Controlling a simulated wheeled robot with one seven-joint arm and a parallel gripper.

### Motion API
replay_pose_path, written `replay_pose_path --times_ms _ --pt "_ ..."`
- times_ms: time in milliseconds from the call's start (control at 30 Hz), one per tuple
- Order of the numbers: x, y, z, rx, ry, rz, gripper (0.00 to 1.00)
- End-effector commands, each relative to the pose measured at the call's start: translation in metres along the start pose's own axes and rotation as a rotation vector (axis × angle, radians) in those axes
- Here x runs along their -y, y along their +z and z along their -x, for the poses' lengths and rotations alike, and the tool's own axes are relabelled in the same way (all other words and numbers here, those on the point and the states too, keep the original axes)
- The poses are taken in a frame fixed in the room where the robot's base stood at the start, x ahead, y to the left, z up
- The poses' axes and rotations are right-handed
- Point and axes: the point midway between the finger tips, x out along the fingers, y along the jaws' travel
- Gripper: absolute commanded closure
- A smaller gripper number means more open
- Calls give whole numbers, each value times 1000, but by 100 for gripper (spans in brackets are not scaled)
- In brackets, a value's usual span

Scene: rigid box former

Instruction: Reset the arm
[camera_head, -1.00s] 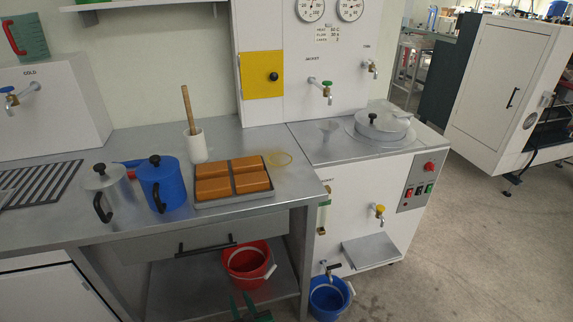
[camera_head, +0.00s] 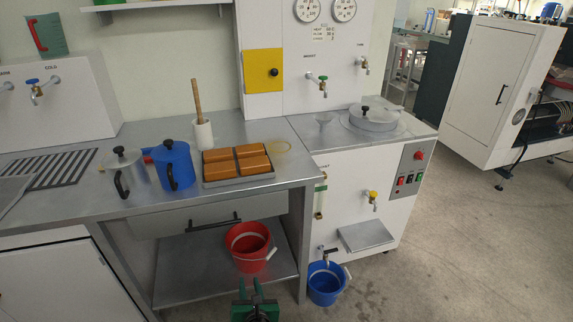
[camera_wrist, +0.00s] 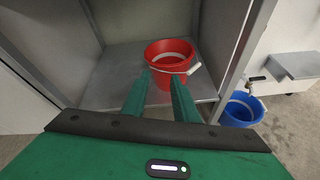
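My gripper (camera_head: 257,287) shows at the bottom middle of the head view, in front of the bench and low down. In the wrist view my gripper (camera_wrist: 160,82) has its two green fingers apart, with nothing between them. Beyond the fingertips a red bucket (camera_head: 252,250) with a pale handle stands on the lower shelf; it also shows in the wrist view (camera_wrist: 165,60). The fingers overlap the bucket in the wrist view but do not appear to hold it.
The bench's lower shelf (camera_head: 190,262) and legs lie ahead of my gripper. A blue bucket (camera_head: 326,284) stands on the floor under a tap at the right. A blue jug (camera_head: 176,165), a metal jug (camera_head: 130,175) and a tray of orange blocks (camera_head: 237,180) stand on the bench.

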Motion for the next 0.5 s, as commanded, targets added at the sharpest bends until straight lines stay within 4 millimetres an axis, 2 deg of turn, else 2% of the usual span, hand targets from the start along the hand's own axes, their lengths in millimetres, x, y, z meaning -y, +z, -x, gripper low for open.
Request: replay_pose_path --times_ms 267,367,500 --pt "49 70 -14 59 -197 -253 73" --pt "82 105 -16 95 -308 -398 73" --pt "136 155 -10 156 -479 -627 73"
